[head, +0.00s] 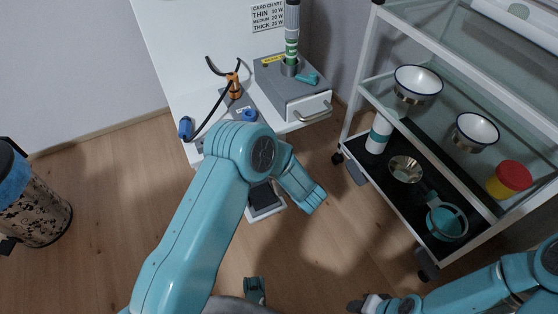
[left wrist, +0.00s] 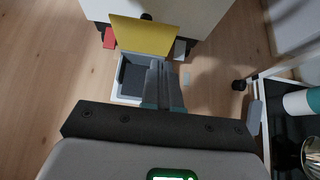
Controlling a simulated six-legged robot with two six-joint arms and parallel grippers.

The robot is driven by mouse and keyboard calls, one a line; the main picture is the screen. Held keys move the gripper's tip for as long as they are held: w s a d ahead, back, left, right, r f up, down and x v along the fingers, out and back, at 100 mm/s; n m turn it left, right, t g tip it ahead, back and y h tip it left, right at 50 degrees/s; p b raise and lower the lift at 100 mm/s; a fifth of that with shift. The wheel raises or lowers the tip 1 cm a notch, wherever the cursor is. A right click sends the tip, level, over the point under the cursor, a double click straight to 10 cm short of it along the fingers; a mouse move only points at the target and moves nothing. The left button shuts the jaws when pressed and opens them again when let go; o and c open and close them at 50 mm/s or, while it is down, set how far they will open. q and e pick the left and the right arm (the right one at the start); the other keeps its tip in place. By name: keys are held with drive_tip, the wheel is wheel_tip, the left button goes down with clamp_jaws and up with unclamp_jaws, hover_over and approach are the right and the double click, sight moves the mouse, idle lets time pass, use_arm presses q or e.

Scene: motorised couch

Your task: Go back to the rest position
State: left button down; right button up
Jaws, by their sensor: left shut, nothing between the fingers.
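My left arm reaches up across the middle of the head view and bends back down to the right. Its fingers are hidden there. In the left wrist view my left gripper (left wrist: 164,84) is shut and empty. Its grey fingers point toward a small white tray (left wrist: 130,92) with a dark grey inside, and overlap it in the picture. I cannot tell whether they touch. The tray also shows below my forearm in the head view (head: 281,206). My right arm comes in at the bottom right. Its gripper (head: 366,303) is at the bottom edge, and its opening is unclear.
A white bench with a grey box (head: 300,100) stands at the back. A yellow panel (left wrist: 150,35) rises behind the tray. A glass-shelved trolley (head: 352,125) with bowls (head: 418,84) is on the right. A speckled bin (head: 38,213) stands far left. Wooden floor is open at left.

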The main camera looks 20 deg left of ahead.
use_arm(q)
drive_tip(key=s+d+f+n+g+h, duration=0.1)
drive_tip(key=s+f+n+g+h, duration=0.25)
drive_tip(key=s, duration=0.55)
drive_tip(key=s+d+f+n+g+h, duration=0.25)
drive_tip(key=s+f+g, duration=0.2)
drive_tip(key=s, duration=0.45)
drive_tip(key=s+d+r+n+g+h, duration=0.1)
drive_tip(key=s+d+n+h, duration=0.8)
drive_tip(key=n, duration=0.5)
wheel_tip(320, 180, up, 31)
drive_tip(key=s+a+n+t+y+p, duration=0.1)
drive_tip(key=n+p, duration=0.7)
drive_tip(key=p, duration=2.2)
drive_tip(key=shift+a+r+t+y+p, duration=0.15)
drive_tip(key=shift+a+t+y+p, duration=0.2)
drive_tip(key=shift+a+t+y, duration=0.4)
drive_tip(key=shift+d, duration=0.1)
